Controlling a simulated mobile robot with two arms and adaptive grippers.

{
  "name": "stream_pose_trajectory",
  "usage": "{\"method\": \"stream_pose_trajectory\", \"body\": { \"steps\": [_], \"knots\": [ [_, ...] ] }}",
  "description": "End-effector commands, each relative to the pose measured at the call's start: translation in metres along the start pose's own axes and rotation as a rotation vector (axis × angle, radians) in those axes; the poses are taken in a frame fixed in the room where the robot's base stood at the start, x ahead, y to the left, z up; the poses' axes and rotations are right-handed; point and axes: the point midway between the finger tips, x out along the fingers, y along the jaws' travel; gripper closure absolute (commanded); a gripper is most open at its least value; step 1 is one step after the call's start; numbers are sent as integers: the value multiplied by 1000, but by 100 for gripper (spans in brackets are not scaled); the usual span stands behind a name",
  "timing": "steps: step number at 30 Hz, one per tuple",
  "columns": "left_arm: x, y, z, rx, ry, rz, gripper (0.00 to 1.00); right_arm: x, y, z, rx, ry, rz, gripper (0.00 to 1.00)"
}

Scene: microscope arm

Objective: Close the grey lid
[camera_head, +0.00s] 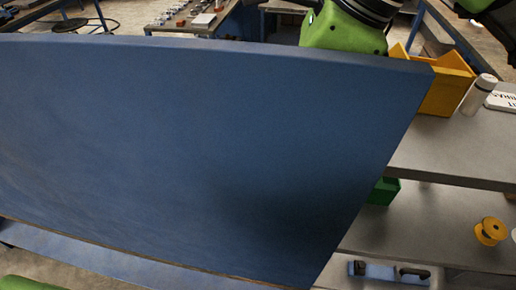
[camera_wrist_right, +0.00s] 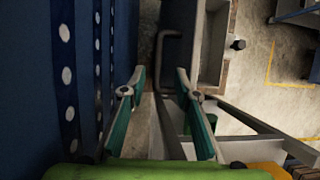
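I cannot pick out a grey lid for certain in either view. A large blue panel (camera_head: 190,150) fills most of the head view and hides what lies behind it. In the right wrist view, my right gripper (camera_wrist_right: 160,78) is open, its two green-padded fingers apart with nothing held between them. A dark U-shaped handle (camera_wrist_right: 159,50) shows just beyond the fingertips, beside a grey box-like edge (camera_wrist_right: 213,45); whether it belongs to the lid I cannot tell. My left gripper is not in view.
A blue wall with rows of white holes (camera_wrist_right: 66,75) stands close left of my right gripper. In the head view, a grey shelf (camera_head: 450,150) at right bears a yellow bin (camera_head: 450,92) and a white bottle (camera_head: 478,95). A yellow spool (camera_head: 490,231) sits lower.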

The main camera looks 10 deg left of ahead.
Motion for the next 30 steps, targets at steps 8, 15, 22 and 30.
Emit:
{"method": "stream_pose_trajectory", "body": {
  "steps": [8,15,22,30],
  "knots": [
    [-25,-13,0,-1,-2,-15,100,54,2,-7,0,0,5,71],
    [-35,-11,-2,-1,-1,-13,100,86,2,-7,0,-2,3,71],
    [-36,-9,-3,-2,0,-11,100,94,2,-8,-1,-2,0,71],
    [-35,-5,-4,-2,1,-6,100,94,2,-8,-1,-2,1,100]
  ]
}}
